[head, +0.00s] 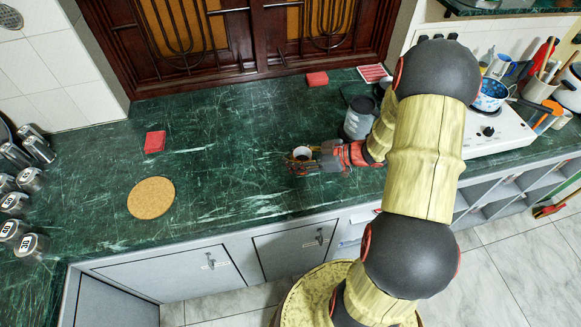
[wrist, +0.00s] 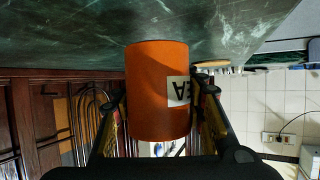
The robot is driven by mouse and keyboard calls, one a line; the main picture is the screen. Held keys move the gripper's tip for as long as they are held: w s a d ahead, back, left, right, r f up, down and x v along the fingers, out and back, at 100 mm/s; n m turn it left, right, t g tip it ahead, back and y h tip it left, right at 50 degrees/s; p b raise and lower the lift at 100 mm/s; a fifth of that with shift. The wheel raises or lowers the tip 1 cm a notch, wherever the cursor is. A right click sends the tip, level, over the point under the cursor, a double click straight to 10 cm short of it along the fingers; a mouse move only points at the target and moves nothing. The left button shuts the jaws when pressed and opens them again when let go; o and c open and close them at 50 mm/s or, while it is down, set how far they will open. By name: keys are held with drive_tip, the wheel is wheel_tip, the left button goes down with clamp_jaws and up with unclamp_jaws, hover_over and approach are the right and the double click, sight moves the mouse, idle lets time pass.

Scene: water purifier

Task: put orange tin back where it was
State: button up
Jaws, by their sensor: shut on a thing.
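The orange tin (wrist: 150,70) fills the middle of the wrist view, with a white label (wrist: 178,92) showing dark letters. The wrist picture is upside down, so the tin is upright. My gripper (wrist: 159,97) is shut on it, with one finger on each side. In the head view my gripper (head: 303,161) is over the front middle of the green counter, and the tin's round open-looking top (head: 302,153) shows between the fingers. I cannot tell whether the tin's base touches the counter.
A round cork mat (head: 151,198) lies left on the green marble counter (head: 235,130). Red blocks (head: 155,142) (head: 317,79) lie on the counter. A grey container (head: 359,118) stands beside my arm. Labelled canisters (head: 29,180) line the left; a white stove (head: 494,132) with a blue pot (head: 489,95) is right.

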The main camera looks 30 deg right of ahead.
wheel_tip(320, 180, down, 4)
drive_tip(key=shift+w+a+r+b, duration=0.1)
drive_tip(key=shift+a+r+b, duration=0.1)
drive_tip(key=shift+b, duration=0.9)
drive_tip(key=shift+r, duration=0.1)
drive_tip(key=o, duration=1.3)
drive_tip(key=shift+f, duration=0.2)
drive_tip(key=shift+r, duration=0.1)
